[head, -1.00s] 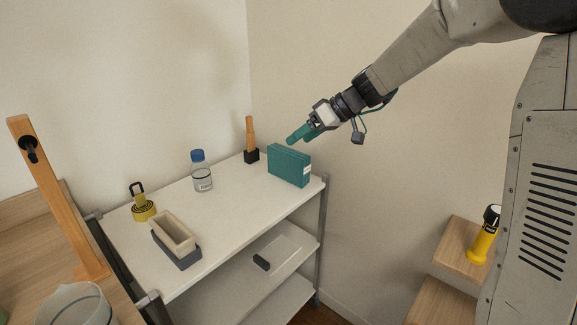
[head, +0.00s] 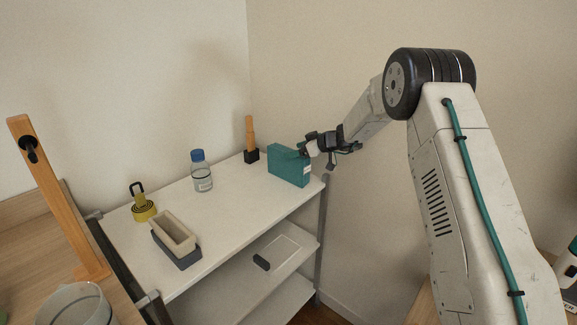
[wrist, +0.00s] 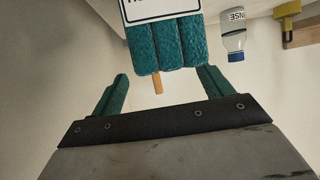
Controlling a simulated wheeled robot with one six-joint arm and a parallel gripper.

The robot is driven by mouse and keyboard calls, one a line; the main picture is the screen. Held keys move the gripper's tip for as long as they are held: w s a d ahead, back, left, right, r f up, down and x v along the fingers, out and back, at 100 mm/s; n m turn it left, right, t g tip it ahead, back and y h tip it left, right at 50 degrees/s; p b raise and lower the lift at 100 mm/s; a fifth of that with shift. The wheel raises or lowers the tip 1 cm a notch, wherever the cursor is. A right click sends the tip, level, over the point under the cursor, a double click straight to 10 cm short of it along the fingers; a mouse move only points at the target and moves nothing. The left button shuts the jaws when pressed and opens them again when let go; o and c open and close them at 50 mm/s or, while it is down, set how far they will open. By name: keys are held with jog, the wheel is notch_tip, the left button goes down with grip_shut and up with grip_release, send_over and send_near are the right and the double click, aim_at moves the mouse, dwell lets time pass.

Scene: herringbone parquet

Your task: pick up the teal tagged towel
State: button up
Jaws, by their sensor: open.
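The teal towel (head: 288,165) is a folded, upright block on the back right of the white shelf top. In the wrist view, its folds (wrist: 165,45) face me, and a white tag with dark lettering (wrist: 160,8) is cut off by the top edge. My gripper (head: 303,148) is at the towel's right, tagged end, and partly hides it there. In the wrist view, the teal fingers of my gripper (wrist: 163,76) are apart, with tips near the towel's two side edges. Nothing is held. I cannot tell whether the fingertips touch the towel.
A blue-capped bottle (head: 201,172) and a wooden-handled object with a black base (head: 251,140) stand to the towel's left. A yellow object with a dark loop (head: 143,205) and a beige-and-grey block (head: 175,238) are farther left. The shelf in front of the towel is clear.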

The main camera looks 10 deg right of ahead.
jog(key=shift+x, duration=1.35)
jog(key=c, duration=1.7)
jog(key=shift+r, duration=0.1)
